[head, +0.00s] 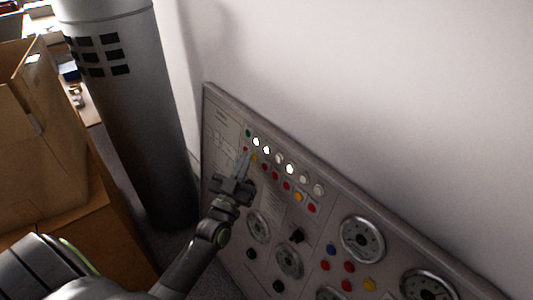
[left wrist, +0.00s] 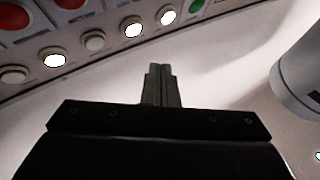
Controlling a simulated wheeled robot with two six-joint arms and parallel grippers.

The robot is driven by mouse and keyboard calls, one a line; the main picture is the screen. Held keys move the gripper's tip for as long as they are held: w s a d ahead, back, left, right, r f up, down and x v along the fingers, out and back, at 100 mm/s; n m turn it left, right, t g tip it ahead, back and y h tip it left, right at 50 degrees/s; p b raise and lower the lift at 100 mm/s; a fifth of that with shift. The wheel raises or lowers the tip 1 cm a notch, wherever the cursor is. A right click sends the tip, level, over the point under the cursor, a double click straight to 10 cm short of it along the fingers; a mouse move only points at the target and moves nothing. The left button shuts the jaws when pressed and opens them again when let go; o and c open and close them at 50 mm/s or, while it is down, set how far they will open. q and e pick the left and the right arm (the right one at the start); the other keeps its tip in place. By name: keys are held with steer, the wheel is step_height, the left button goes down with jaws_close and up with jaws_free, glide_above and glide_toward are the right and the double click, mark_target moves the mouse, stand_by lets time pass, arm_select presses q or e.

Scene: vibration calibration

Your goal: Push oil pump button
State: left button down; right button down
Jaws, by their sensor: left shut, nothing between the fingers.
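The control panel (head: 232,115) leans against the wall, with an upper row of a green button (head: 248,133) and several white lamps, some lit, such as one lit lamp (head: 289,169). Below them runs a row of red and yellow buttons, such as a red button (head: 275,176). Labels are too small to read, so I cannot tell which is the oil pump button. My left gripper (head: 246,157) is shut and empty, its tips near the left end of the rows. In the left wrist view, the closed fingertips (left wrist: 160,70) point toward the lamp row; contact is unclear.
Round gauges (head: 362,239) and more coloured buttons (head: 331,249) fill the lower right of the panel. A grey cylindrical column (head: 135,130) stands left of the panel. Cardboard boxes (head: 40,150) are at the far left. The wall above the panel is bare.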

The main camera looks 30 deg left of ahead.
mark_target(267, 150)
arm_select(q)
steer(key=shift+w+d+f+b, duration=0.15)
steer(key=shift+w+d, duration=0.2)
steer(key=shift+w, duration=0.45)
steer(key=shift+w+d+f+b, duration=0.15)
steer(key=shift+w+d, duration=0.15)
steer(key=shift+w, duration=0.45)
arm_select(e)
steer(key=shift+w+a+r, duration=0.15)
steer(key=shift+w+r, duration=0.05)
steer(key=shift+r, duration=0.35)
steer(key=shift+w+a+r, duration=0.15)
steer(key=shift+r, duration=0.35)
arm_select(q)
steer(key=shift+w, duration=0.1)
steer(key=shift+w+d+f, duration=0.1)
steer(key=shift+w+d, duration=0.1)
steer(key=shift+w, duration=0.1)
